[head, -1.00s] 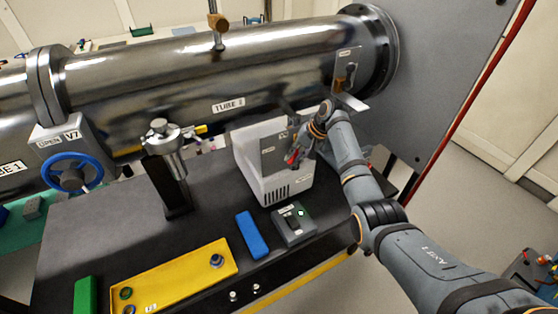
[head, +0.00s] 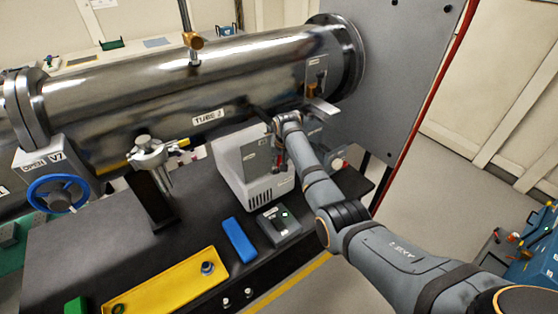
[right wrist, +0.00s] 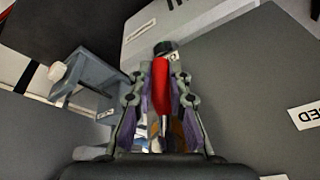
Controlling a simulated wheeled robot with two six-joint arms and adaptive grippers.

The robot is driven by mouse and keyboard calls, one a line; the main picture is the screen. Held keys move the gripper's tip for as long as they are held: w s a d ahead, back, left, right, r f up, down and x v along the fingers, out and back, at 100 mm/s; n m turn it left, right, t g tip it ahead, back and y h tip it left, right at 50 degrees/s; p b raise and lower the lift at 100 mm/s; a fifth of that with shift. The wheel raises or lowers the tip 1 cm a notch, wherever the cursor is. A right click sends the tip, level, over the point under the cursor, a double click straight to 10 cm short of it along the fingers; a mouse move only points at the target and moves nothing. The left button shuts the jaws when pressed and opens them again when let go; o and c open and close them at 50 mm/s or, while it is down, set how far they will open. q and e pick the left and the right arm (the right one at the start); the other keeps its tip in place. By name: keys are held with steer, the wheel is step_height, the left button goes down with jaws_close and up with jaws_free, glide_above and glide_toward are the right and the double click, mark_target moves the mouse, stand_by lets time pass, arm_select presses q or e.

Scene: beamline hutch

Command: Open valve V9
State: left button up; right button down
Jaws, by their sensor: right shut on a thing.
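My right gripper (right wrist: 162,100) is shut on a red handle (right wrist: 161,85), which lies lengthwise between its two fingers in the right wrist view. The handle has a dark round end beyond the fingertips. In the head view my right gripper (head: 279,150) is at the grey panel (head: 257,157) on the white box, below the steel tube. It is small there and partly hidden by my arm. I cannot read a V9 label. My left gripper is not in view.
Valve V7 (head: 57,192), with a blue wheel and an OPEN label, is at the left. The black bench (head: 110,240) holds a yellow tray (head: 160,290), a blue block (head: 238,240) and a small grey device (head: 279,224). The tube (head: 200,90) passes above.

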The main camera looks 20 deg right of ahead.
steer(key=shift+r, duration=0.1)
steer(key=c, duration=1.3)
jaws_free()
steer(key=v, duration=1.2)
